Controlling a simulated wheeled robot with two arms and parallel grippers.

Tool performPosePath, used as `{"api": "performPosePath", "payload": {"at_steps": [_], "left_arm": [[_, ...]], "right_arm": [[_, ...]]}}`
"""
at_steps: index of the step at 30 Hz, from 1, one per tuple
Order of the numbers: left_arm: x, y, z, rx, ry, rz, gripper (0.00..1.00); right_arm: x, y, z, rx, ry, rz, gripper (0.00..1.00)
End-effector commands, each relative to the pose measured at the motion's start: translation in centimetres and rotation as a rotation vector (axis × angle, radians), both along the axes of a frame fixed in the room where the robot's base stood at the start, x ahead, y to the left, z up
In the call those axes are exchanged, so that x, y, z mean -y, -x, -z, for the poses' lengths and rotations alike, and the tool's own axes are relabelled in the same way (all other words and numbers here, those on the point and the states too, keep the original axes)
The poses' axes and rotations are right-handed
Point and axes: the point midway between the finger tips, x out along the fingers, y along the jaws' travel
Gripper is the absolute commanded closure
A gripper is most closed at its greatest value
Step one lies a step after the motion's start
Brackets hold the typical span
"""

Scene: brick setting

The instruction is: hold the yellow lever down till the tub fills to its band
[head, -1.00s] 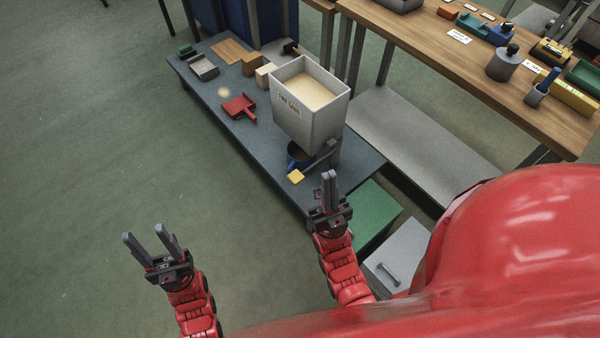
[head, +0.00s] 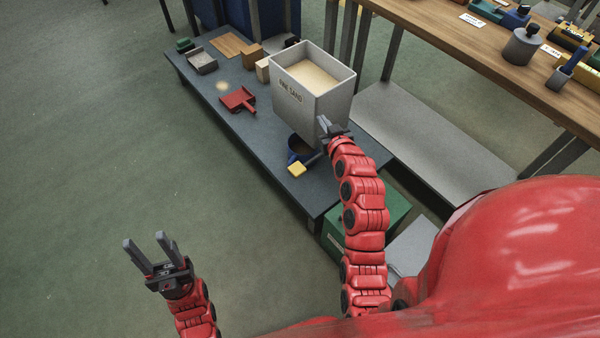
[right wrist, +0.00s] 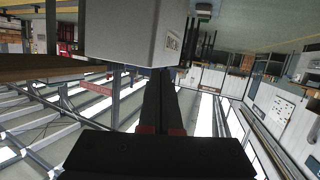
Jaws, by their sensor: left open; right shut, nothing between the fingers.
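The yellow lever (head: 297,169) juts out low in front of the grey fine-sand hopper (head: 300,112), on the near end of the dark bench. The blue tub (head: 292,151) sits under the hopper, partly hidden by it; its band and fill level cannot be made out. My right gripper (head: 325,124) is shut and empty, close by the hopper's lower right side, above and right of the lever. In the right wrist view its fingers (right wrist: 160,90) point toward the hopper (right wrist: 125,35); contact cannot be told. My left gripper (head: 145,243) is open and empty over the floor.
A red dustpan (head: 238,99), a grey tray (head: 201,62) and wooden blocks (head: 251,55) lie farther along the bench (head: 255,137). A green box (head: 395,212) stands below its near end. A wooden table (head: 480,65) is at right. The floor at left is clear.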

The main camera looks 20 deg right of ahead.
Motion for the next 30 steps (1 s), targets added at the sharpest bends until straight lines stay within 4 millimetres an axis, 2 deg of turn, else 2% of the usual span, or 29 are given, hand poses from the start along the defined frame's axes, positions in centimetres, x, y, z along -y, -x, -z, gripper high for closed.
{"api": "performPosePath", "payload": {"at_steps": [1,3,9,16,25,30], "left_arm": [[0.0,0.0,1.3,0.000,0.000,0.000,0.50],[0.0,0.0,2.0,0.000,0.000,0.000,0.50],[0.0,0.0,3.3,0.000,0.000,0.000,0.50],[0.0,0.0,3.6,0.000,0.000,0.000,0.50],[0.0,0.0,3.5,0.000,0.000,0.000,0.50],[0.0,0.0,3.5,0.000,0.000,0.000,0.50]], "right_arm": [[-0.4,0.4,1.8,-0.072,-0.002,-0.042,1.00],[-1.4,1.3,3.8,-0.187,-0.004,-0.116,1.00],[-3.6,4.8,7.0,-0.415,0.008,-0.291,1.00],[-4.4,6.6,8.0,-0.503,0.017,-0.363,1.00],[-4.5,6.5,8.0,-0.503,0.016,-0.364,1.00],[-4.8,5.7,8.8,-0.503,0.016,-0.366,1.00]]}}
